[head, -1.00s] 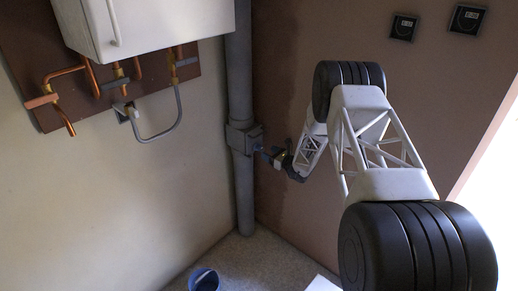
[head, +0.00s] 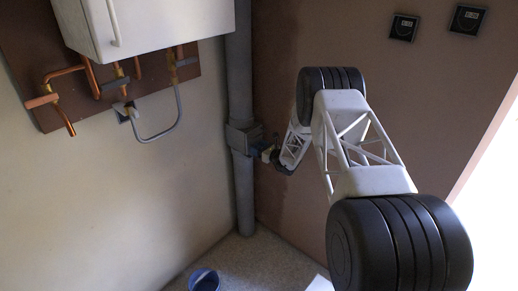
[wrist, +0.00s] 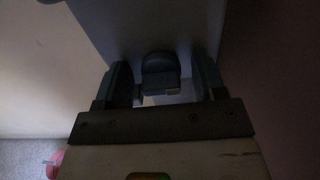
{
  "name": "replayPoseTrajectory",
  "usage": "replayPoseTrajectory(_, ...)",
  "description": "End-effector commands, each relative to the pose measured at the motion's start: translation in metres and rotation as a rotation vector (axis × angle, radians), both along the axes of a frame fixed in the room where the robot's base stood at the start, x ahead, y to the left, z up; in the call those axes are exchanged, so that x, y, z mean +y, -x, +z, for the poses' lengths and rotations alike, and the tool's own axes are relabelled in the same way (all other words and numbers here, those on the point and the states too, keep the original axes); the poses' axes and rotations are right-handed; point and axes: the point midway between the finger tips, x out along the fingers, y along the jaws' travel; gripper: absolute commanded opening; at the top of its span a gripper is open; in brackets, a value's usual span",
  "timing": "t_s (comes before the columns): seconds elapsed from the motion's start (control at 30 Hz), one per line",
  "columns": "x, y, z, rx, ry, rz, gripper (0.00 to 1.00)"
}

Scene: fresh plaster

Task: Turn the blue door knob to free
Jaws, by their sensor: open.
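A dark, bluish knob (wrist: 160,75) shows in the wrist view, with a rounded top, on a grey face. My gripper (wrist: 161,66) is open, with one finger on each side of the knob. Small gaps seem to remain beside it, but the view is dark and I cannot tell about contact. In the head view, my gripper (head: 262,149) is at the grey box (head: 242,138) on the vertical pipe. The knob is hidden there by the gripper, and its marking and setting cannot be read. No door shows around it.
A grey pipe (head: 239,75) runs down the corner. A white cabinet (head: 150,22) and copper pipes (head: 68,72) are on the left wall. A blue bucket (head: 203,281) stands on the floor. A red thing (wrist: 55,163) shows low in the wrist view. Two dark panels hang at upper right.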

Motion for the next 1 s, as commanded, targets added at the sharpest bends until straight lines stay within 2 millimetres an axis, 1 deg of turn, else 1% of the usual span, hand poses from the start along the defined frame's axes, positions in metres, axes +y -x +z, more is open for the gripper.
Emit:
replayPoseTrajectory(0.03, -0.0001, 0.0001, 0.0, 0.0, 0.0, 0.0, 0.64)
replayPoseTrajectory(0.07, -0.0001, 0.0001, 0.0, 0.0, 0.0, 0.0, 0.61)
replayPoseTrajectory(0.33, -0.0001, 0.0002, 0.0, 0.0, 0.0, 0.0, 0.19)
replayPoseTrajectory(0.67, -0.0001, 0.0005, -0.0001, -0.02, 0.02, 0.0, 0.19)
replayPoseTrajectory(1.0, 0.0004, 0.0011, 0.0005, -0.14, 0.139, 0.0, 0.19)
